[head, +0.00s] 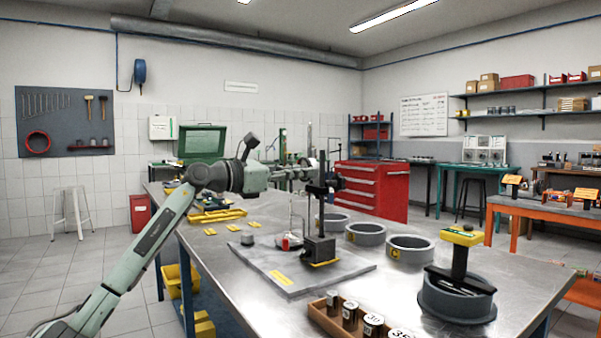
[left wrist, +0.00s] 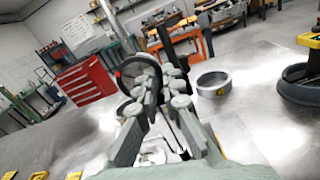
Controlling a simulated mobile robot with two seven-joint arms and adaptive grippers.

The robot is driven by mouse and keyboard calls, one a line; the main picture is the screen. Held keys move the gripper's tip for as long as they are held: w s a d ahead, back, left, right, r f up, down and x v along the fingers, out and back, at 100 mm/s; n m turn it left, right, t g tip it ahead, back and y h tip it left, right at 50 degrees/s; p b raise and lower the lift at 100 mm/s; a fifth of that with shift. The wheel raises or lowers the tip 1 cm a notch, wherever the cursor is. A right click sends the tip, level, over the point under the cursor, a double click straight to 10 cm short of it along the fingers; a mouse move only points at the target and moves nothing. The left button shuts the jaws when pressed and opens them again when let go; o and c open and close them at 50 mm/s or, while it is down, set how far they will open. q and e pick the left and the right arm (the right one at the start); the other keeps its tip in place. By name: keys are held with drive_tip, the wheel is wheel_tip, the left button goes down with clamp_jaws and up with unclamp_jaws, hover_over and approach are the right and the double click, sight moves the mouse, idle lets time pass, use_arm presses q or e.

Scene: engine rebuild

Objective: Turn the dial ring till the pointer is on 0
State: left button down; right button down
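A dial gauge (head: 313,164) sits near the top of a dark upright stand (head: 322,215), seen nearly edge-on in the head view. In the left wrist view the round dial (left wrist: 122,72), dark with a red part, is partly covered by my left finger pads. Its pointer and numbers cannot be read. My left gripper (head: 306,173) reaches in from the left, right at the dial. In the left wrist view its two fingertips (left wrist: 163,80) are close together with a narrow gap. Whether they touch or pinch the dial ring is hidden. My right gripper is not in view.
The stand is on a grey plate (head: 350,263) on the steel table (head: 225,262). Several grey rings (head: 410,250) lie to the right. A yellow-topped tool (head: 462,237) stands at a dark ring (head: 458,304). A wooden tray (head: 323,317) of cylinders is in front.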

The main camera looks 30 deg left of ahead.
use_arm(q)
drive_tip(key=shift+r, duration=0.1)
drive_tip(key=shift+m, duration=0.3)
drive_tip(key=c, duration=1.8)
unclamp_jaws()
drive_tip(key=shift+s+r, duration=0.1)
drive_tip(key=shift+o, duration=0.2)
drive_tip(key=v, duration=1.2)
